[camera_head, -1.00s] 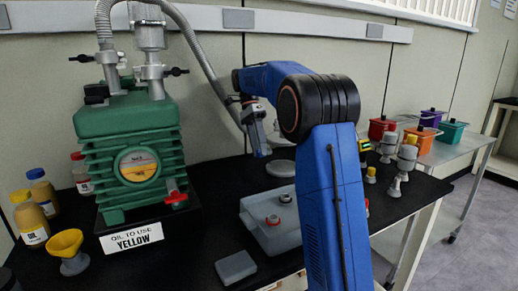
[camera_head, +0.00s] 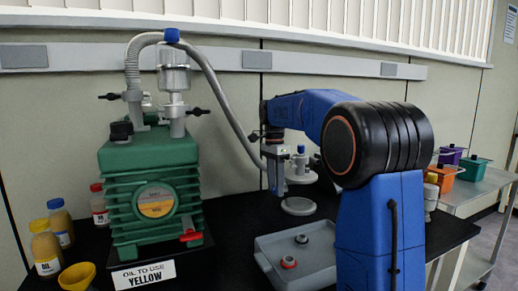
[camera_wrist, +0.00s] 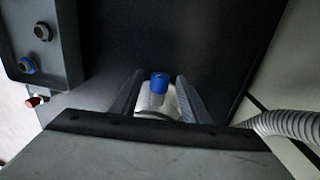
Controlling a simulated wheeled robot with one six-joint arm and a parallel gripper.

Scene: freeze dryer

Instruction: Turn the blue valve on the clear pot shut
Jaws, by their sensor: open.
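A clear pot (camera_head: 174,78) stands upright on top of the green pump, with a blue valve knob (camera_head: 172,35) on its top. A second blue knob (camera_head: 301,149) tops a pale stand beside my gripper (camera_head: 275,190) in the head view. My gripper hangs pointing down over the bench, well to the right of the pump and apart from it. In the wrist view, its fingers (camera_wrist: 157,98) are open on both sides of a blue knob (camera_wrist: 160,82) on a pale cylinder. I cannot tell whether they touch it.
The green pump (camera_head: 148,165) stands at left with bottles (camera_head: 61,226) and a yellow funnel (camera_head: 76,277). A grey hose (camera_head: 222,95) arcs from it toward my gripper. A grey tray (camera_head: 268,262) lies in front. A side table (camera_head: 490,180) holds coloured bins.

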